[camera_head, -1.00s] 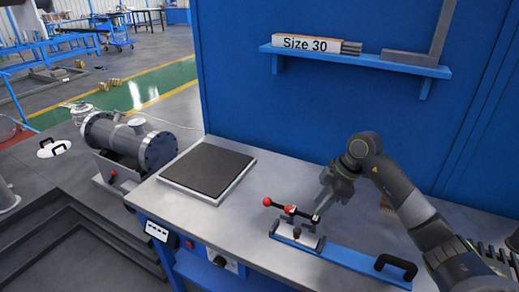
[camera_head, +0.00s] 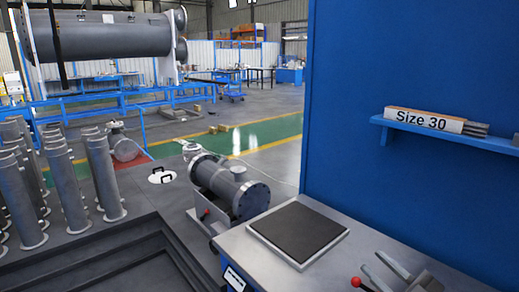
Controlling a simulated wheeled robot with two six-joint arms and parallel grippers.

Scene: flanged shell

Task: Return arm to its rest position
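My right gripper (camera_head: 372,261) shows at the bottom right, over the front part of the workbench. Its two grey fingers stand apart with nothing seen between them, and its arm is cut off by the picture edge. A red ball knob (camera_head: 356,281) of the bench clamp shows just left of the fingers; the rest of the clamp is out of view or hidden. My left gripper is not in view.
A dark square pad (camera_head: 298,232) lies on the workbench. A flanged shell (camera_head: 229,187) stands left of the bench. Several upright pipes (camera_head: 104,178) stand at left. A blue shelf (camera_head: 455,134) holds a "Size 30" box (camera_head: 425,119).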

